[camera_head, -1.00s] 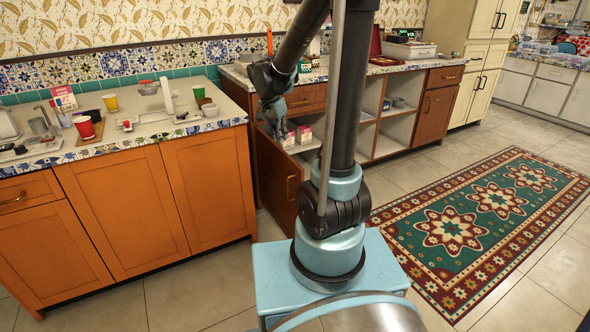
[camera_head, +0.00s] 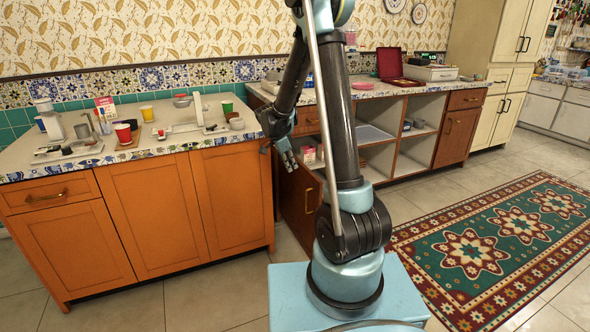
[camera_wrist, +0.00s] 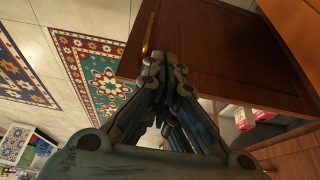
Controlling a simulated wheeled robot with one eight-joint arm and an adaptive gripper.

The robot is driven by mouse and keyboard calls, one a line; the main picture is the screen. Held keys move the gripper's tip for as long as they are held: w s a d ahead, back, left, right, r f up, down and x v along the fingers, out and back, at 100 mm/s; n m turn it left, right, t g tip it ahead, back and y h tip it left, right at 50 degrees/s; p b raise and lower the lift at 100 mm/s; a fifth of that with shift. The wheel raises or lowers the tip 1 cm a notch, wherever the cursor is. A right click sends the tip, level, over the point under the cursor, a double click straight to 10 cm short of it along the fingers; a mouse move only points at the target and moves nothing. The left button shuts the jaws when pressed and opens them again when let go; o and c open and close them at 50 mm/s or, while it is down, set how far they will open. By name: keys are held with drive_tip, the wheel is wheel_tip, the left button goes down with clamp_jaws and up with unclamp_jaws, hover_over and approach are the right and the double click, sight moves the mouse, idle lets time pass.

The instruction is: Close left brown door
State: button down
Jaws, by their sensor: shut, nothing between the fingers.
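The left brown door (camera_head: 294,205) stands open at the left end of the brown counter, swung out toward me. Its brass handle (camera_head: 308,200) is near the door's free edge. My gripper (camera_head: 291,166) is shut and empty, close to the door's top edge. In the wrist view my gripper's fingertips (camera_wrist: 167,62) overlap the brown door panel (camera_wrist: 225,55), near the brass handle (camera_wrist: 150,35). I cannot tell whether they touch the door. My arm hides part of the cabinet opening.
Small pink-and-white boxes (camera_head: 309,156) sit inside the cabinet behind the door. An orange counter (camera_head: 155,210) stands left of the door. Open shelves (camera_head: 418,155) and a closed brown door (camera_head: 456,138) are to the right. A patterned rug (camera_head: 500,250) lies on open floor.

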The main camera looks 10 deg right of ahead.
drive_tip(key=w+d+f, duration=0.2)
drive_tip(key=d+f, duration=0.5)
drive_tip(key=shift+f, duration=0.3)
drive_tip(key=shift+w+d, duration=0.1)
drive_tip(key=shift+d, duration=0.05)
